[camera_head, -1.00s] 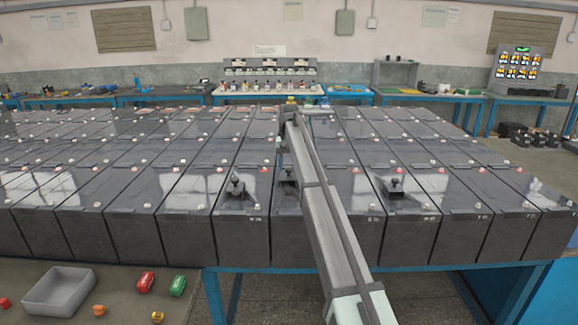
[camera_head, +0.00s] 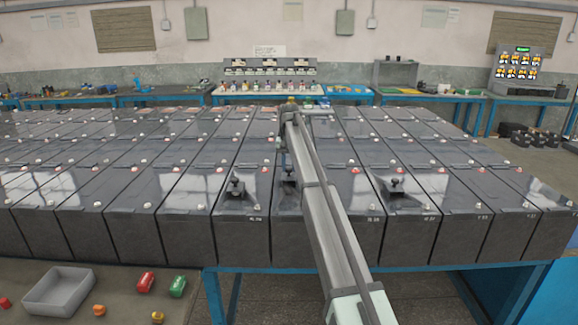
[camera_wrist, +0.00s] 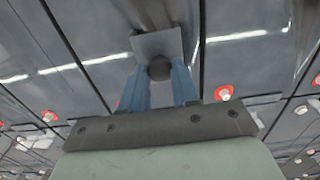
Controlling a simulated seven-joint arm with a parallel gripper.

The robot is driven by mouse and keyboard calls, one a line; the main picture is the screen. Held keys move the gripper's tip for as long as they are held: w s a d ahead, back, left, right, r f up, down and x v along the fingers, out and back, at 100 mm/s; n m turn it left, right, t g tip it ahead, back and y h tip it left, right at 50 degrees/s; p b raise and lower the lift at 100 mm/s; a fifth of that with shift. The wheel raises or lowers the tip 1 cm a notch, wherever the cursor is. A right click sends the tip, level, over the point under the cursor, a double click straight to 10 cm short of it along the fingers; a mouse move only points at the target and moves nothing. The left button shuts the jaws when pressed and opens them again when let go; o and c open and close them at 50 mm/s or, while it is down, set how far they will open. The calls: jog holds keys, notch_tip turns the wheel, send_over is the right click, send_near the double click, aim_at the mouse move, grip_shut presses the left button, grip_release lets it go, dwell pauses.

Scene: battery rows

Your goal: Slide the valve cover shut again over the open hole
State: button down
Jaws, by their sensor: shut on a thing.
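In the wrist view, my gripper (camera_wrist: 159,82) has its two blue fingers shut on a dark round knob (camera_wrist: 160,68). The knob is at the near edge of a small grey square plate, which looks like the valve cover (camera_wrist: 157,43), lying on a dark battery top. In the head view, my gripper (camera_head: 286,158) is over a middle battery of the front row, largely hidden by my own arm. A dark valve fitting (camera_head: 290,177) shows just left of the arm there. I cannot make out the open hole in either view.
Similar black knobs stand on front-row batteries to the left (camera_head: 236,187) and right (camera_head: 395,188). Small red and white caps dot the battery tops. A grey tray (camera_head: 60,291) and several small coloured parts lie on the bench at lower left.

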jog(key=s, duration=0.9)
jog(key=c, duration=0.8)
grip_release()
notch_tip(320, 180, up, 14)
jog(key=shift+f, duration=0.1)
